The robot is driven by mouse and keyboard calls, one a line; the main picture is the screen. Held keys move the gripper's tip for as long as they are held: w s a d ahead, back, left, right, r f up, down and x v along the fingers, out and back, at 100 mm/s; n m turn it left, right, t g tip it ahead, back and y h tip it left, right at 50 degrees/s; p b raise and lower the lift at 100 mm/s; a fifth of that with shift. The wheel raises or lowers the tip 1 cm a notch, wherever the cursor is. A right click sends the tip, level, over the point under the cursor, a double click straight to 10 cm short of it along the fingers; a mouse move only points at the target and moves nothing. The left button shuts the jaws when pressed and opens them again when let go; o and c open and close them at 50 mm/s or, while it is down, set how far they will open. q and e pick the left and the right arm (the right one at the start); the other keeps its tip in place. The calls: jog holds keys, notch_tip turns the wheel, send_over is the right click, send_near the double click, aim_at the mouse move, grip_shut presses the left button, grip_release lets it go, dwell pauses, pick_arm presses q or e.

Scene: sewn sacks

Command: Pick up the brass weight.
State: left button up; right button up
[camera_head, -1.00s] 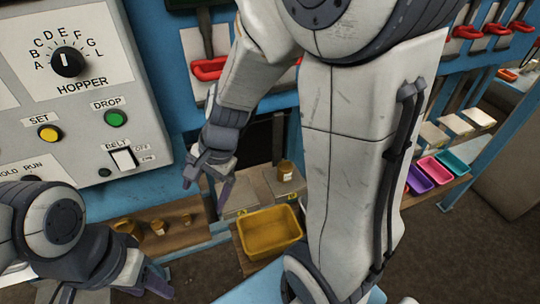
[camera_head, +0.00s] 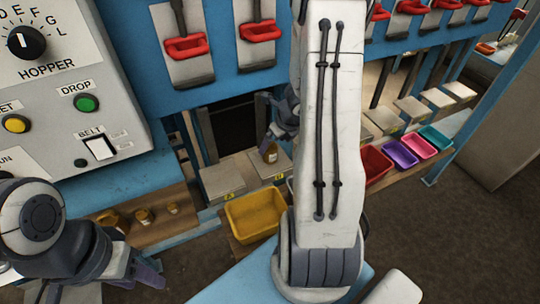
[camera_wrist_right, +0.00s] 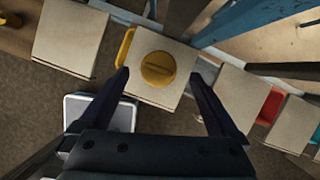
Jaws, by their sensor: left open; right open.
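A brass weight (camera_head: 270,154), a short round cylinder, stands upright on a pale square plate (camera_head: 283,172) behind the yellow bin. In the right wrist view the brass weight (camera_wrist_right: 157,69) is seen from above, near the middle of its plate (camera_wrist_right: 146,95). My right gripper (camera_wrist_right: 158,85) is open, its fingers on either side of the weight in that view, with no visible contact. In the head view my right gripper (camera_head: 274,132) is just above the weight, partly hidden by my arm. My left gripper (camera_head: 148,272) is open and empty at the lower left.
Several smaller brass weights (camera_head: 143,215) stand on a wooden shelf (camera_head: 165,231) at left. A yellow bin (camera_head: 255,216) sits before the plates. Red (camera_head: 374,163), purple (camera_head: 400,153) and other bins line the right. A control panel (camera_head: 75,100) is at upper left.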

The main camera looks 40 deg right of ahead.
aim_at(271, 147)
jog(key=b+x, duration=0.2)
jog(key=x, duration=0.3)
jog(key=shift+s+a+f, duration=0.1)
jog(key=shift+f, duration=0.15)
grip_shut()
jog(key=shift+r, duration=0.1)
